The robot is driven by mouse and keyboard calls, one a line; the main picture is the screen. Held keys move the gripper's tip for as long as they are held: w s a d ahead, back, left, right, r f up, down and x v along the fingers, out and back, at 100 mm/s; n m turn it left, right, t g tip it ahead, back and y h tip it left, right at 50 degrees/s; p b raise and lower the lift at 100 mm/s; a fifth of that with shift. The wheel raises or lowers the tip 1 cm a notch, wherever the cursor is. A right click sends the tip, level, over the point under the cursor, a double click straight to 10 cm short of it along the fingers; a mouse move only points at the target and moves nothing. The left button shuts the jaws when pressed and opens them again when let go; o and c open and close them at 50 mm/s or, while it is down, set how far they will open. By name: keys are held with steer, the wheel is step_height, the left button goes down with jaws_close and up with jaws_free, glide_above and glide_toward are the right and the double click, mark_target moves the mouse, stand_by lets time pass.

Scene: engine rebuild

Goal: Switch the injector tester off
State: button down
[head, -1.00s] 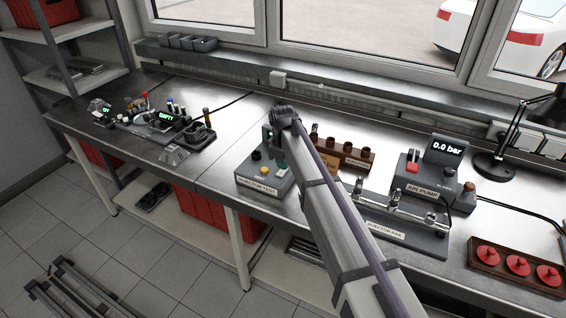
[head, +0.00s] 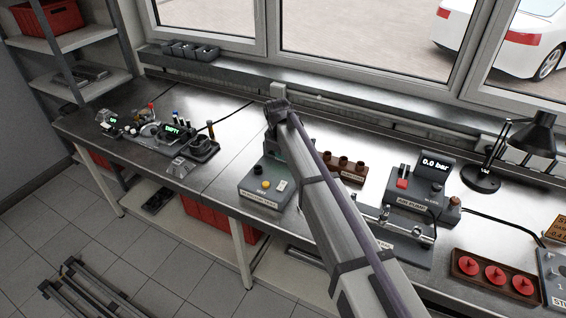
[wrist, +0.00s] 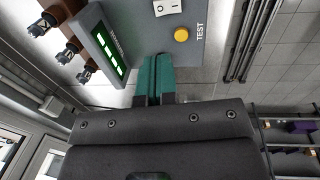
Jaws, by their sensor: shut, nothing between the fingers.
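The injector tester (head: 250,193) is a grey box at the front of the bench, left of my arm. It has a yellow button (head: 265,184) and a pale rocker switch (head: 282,185). In the wrist view its panel (wrist: 140,22) fills the top, with a lit green bar display (wrist: 112,50), the yellow TEST button (wrist: 181,34) and the white switch (wrist: 167,7) cut by the top edge. My gripper (wrist: 155,58) has teal fingers, shut and empty, close to the panel below the button and beside the display. In the head view my arm partly hides the tester's back.
Brown holders (head: 344,166) stand behind my arm. The air pump (head: 420,195), reading 0.0 bar, and a tray of red caps (head: 494,277) are to the right. In the wrist view several dark injector-like parts (wrist: 68,53) stick out near the tester.

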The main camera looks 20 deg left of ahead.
mark_target(285, 183)
steer(key=f+b, duration=0.4)
steer(key=w+f+b, duration=0.1)
steer(key=f+b, duration=0.9)
steer(key=shift+w+d, duration=0.15)
steer(key=shift+w, duration=0.2)
steer(key=shift+r, duration=0.1)
